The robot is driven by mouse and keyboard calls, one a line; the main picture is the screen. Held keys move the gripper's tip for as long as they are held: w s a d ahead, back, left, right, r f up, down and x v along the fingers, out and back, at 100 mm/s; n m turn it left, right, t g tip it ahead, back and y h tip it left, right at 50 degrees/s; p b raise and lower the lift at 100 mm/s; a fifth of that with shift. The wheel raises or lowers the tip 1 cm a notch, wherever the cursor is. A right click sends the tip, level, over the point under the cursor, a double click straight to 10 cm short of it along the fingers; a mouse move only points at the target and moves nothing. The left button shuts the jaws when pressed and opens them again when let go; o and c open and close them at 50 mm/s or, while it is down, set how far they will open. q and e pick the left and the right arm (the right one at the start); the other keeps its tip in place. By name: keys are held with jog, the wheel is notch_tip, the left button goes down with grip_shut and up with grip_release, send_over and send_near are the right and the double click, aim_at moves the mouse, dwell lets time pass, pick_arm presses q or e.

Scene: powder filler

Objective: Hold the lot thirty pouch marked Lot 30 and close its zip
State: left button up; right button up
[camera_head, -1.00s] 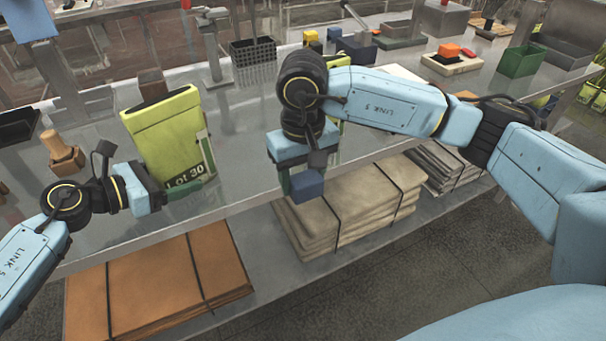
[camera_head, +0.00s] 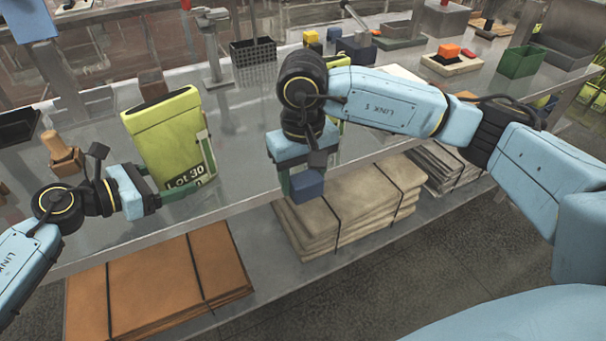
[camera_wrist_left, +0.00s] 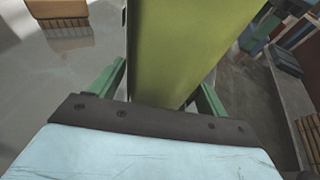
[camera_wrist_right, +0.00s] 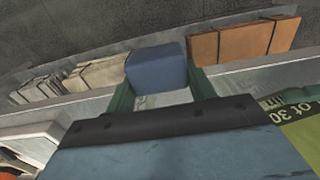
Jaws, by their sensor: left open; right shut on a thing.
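The yellow-green pouch marked Lot 30 (camera_head: 170,135) stands upright on the table, with a dark opening along its top. Its label faces the front. My left gripper (camera_head: 172,188) is open low on the pouch, with one green finger across the front below the lettering. In the left wrist view, the pouch (camera_wrist_left: 185,45) stands between the two green fingers. My right gripper (camera_head: 297,178) is shut on a blue block (camera_head: 307,186), to the right of the pouch near the table's front edge. The block also shows between the fingers in the right wrist view (camera_wrist_right: 157,66).
Another yellow-green item (camera_head: 337,62) is partly hidden behind my right wrist. A wooden-topped piece (camera_head: 62,153) stands left of the pouch. A black basket (camera_head: 253,51) and a metal stand (camera_head: 214,45) are behind. Brown (camera_head: 150,285) and beige strapped stacks (camera_head: 350,205) lie below.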

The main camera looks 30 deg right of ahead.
pick_arm(q)
jog(key=shift+w+d+f, duration=0.1)
jog(key=shift+d, duration=0.15)
pick_arm(e)
jog(key=shift+f, duration=0.2)
pick_arm(q)
jog(key=shift+d+b, duration=0.3)
jog(key=shift+b, duration=0.05)
pick_arm(e)
jog(key=shift+f, duration=0.15)
pick_arm(q)
jog(key=c, duration=0.8)
jog(key=shift+o, duration=0.2)
jog(key=shift+f, duration=0.1)
dwell(0.4)
